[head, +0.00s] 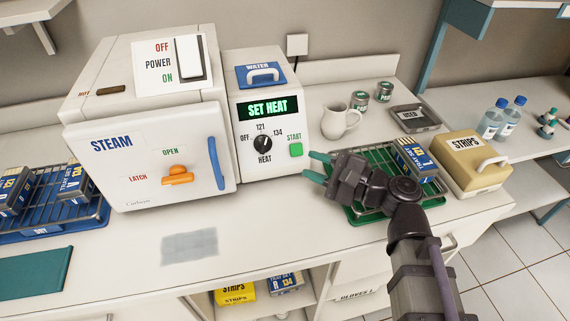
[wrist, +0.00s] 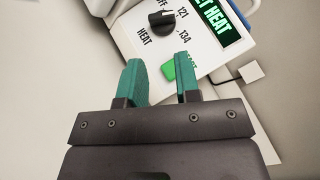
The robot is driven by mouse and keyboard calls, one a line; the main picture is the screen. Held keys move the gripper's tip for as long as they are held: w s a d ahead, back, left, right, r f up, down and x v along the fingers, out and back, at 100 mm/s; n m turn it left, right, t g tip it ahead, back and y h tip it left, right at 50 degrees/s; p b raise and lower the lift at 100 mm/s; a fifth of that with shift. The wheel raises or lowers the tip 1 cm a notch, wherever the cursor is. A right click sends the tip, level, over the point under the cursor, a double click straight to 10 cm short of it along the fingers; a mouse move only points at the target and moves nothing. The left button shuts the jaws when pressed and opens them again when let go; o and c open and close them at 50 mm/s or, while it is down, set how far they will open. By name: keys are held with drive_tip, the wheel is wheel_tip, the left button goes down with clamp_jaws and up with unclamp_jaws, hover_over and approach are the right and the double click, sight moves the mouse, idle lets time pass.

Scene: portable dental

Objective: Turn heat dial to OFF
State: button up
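The heat dial (head: 263,143) is a round black knob on the white control box, with OFF at its left, 121 above and 134 at its right. Its pointer is too small to read surely. The green-lit display (head: 267,107) above it reads SET HEAT. My gripper (head: 316,166) is open and empty, its teal fingers apart, to the right of and in front of the box. In the wrist view the dial (wrist: 163,21) is beyond the fingertips of my gripper (wrist: 158,65), not touched by them.
A green START button (head: 296,150) is right of the dial. The STEAM chamber (head: 150,165), with a blue handle and orange latch, stands left. A white jug (head: 341,121) is behind my gripper. A green rack (head: 362,213) lies beneath my arm, beside the STRIPS box (head: 470,165).

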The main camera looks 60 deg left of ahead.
sight(266, 146)
drive_tip(key=shift+o, duration=1.4)
drive_tip(key=shift+s+a+r+p, duration=0.15)
drive_tip(key=shift+p, duration=0.2)
drive_tip(key=o, duration=0.4)
drive_tip(key=x, duration=1)
drive_tip(key=shift+s+a+r, duration=0.1)
drive_tip(key=shift+a, duration=0.1)
drive_tip(key=shift+c, duration=0.3)
drive_tip(key=c, duration=0.9)
